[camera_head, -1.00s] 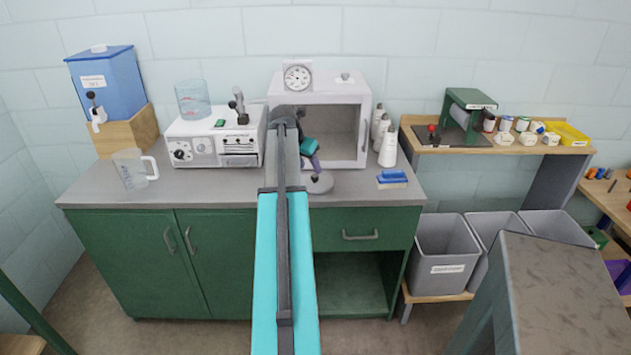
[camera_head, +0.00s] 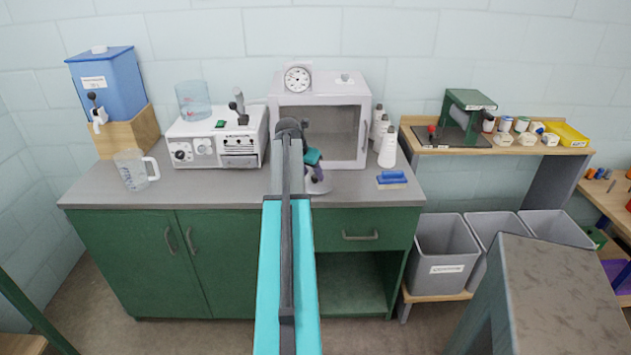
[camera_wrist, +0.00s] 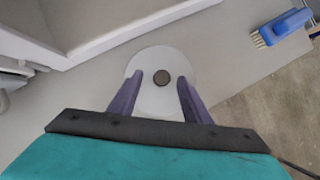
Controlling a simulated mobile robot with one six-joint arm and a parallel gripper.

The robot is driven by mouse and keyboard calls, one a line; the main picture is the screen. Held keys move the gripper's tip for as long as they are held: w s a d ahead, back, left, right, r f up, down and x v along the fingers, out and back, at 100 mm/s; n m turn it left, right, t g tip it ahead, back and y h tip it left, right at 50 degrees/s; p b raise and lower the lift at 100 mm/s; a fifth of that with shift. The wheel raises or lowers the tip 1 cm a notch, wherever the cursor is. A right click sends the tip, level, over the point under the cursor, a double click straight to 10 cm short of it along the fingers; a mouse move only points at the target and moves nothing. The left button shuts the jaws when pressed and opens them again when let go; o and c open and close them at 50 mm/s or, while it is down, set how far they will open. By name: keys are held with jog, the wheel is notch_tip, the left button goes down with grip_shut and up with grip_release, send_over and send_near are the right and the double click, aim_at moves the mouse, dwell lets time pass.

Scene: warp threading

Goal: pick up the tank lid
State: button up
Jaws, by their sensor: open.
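The tank lid is a pale grey disc (camera_wrist: 158,101) with a dark round knob (camera_wrist: 162,78) at its middle, lying flat on the counter. In the head view the lid (camera_head: 320,187) shows only in part, beneath my gripper (camera_head: 315,174). In the wrist view my gripper (camera_wrist: 160,82) is open over the lid, with one purple finger on each side of the knob and a gap on both sides. I cannot tell how high the fingertips are above the disc. A clear round tank (camera_head: 194,100) stands on the white machine to the left.
A white cabinet (camera_head: 364,135) with a dial on top stands just behind the lid. A blue brush (camera_head: 392,178) lies to the right, near white bottles (camera_head: 388,150). A clear jug (camera_head: 132,170) is far left. The counter's front edge (camera_head: 240,207) is close to the lid.

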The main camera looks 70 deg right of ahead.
jog(key=shift+s+d+f, duration=0.1)
jog(key=shift+d+f, duration=0.25)
jog(key=shift+f, duration=0.25)
grip_shut()
